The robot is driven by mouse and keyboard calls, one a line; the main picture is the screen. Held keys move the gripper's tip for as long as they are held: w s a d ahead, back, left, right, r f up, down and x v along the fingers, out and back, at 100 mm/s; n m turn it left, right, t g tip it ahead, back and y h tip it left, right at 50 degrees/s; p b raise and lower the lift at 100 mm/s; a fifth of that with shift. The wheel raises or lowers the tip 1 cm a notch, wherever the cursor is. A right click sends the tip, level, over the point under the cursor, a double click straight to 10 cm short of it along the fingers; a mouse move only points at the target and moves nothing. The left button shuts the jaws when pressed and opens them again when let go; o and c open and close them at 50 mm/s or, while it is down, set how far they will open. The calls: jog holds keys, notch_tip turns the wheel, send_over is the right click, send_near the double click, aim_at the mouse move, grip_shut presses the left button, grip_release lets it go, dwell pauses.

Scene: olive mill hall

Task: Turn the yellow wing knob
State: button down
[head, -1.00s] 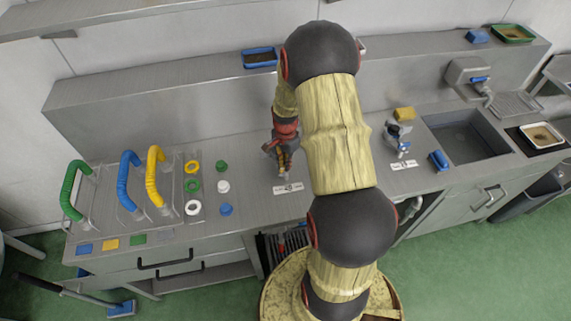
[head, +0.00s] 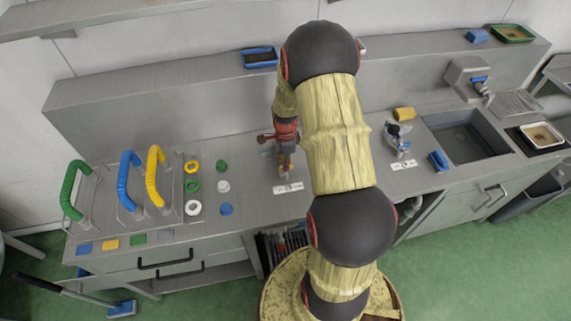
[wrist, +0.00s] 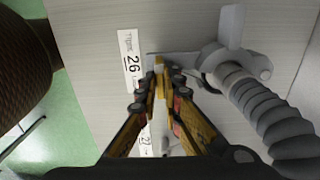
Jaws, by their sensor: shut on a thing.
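My gripper (head: 285,168) points down at the worktop, just behind a white number label (head: 288,188). In the wrist view my gripper (wrist: 160,80) is shut on a small yellow piece, the yellow wing knob (wrist: 159,62), between its fingertips. The fingers cover most of the knob, so its exact angle is hard to tell. In the head view the gripper hides the knob. A label reading 26 (wrist: 131,62) lies left of the fingertips.
A grey fitting with a ribbed hose (wrist: 265,105) stands close right of the fingers. Another valve (head: 398,138) is on the worktop to the right, before the sink (head: 465,138). Coloured handles (head: 128,180) and several small caps stand on the left.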

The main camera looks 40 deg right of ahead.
dwell(0.3)
jog(key=c, duration=2)
grip_release()
jog(key=shift+o, duration=0.2)
notch_tip(320, 180, up, 12)
